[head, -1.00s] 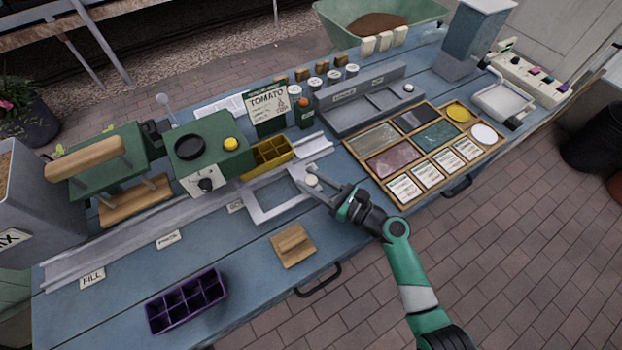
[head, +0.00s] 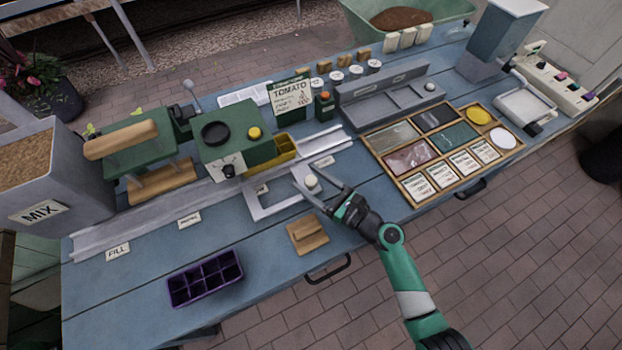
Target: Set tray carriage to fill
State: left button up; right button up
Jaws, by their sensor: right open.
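The tray carriage (head: 268,209) is a pale open frame with a round white knob (head: 312,181) at its right end. It lies at the front of the long grey rail (head: 205,195), below the yellow tray and right of the middle label. The FILL label (head: 118,252) is at the rail's left end, well to the left of the carriage. My right gripper (head: 319,182) is open, with its fingers on either side of the knob; I cannot tell if they touch it. My left gripper is out of view.
A purple cell tray (head: 205,278) and a wooden block (head: 308,234) lie in front of the rail. A green machine (head: 232,137) and a green press with a wooden handle (head: 120,139) stand behind it. The grey MIX hopper (head: 40,180) stands at the left.

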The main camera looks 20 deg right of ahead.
jog(key=p+v, duration=0.3)
jog(key=v, duration=0.8)
jog(key=shift+s+d, duration=0.2)
jog(key=shift+s, duration=0.1)
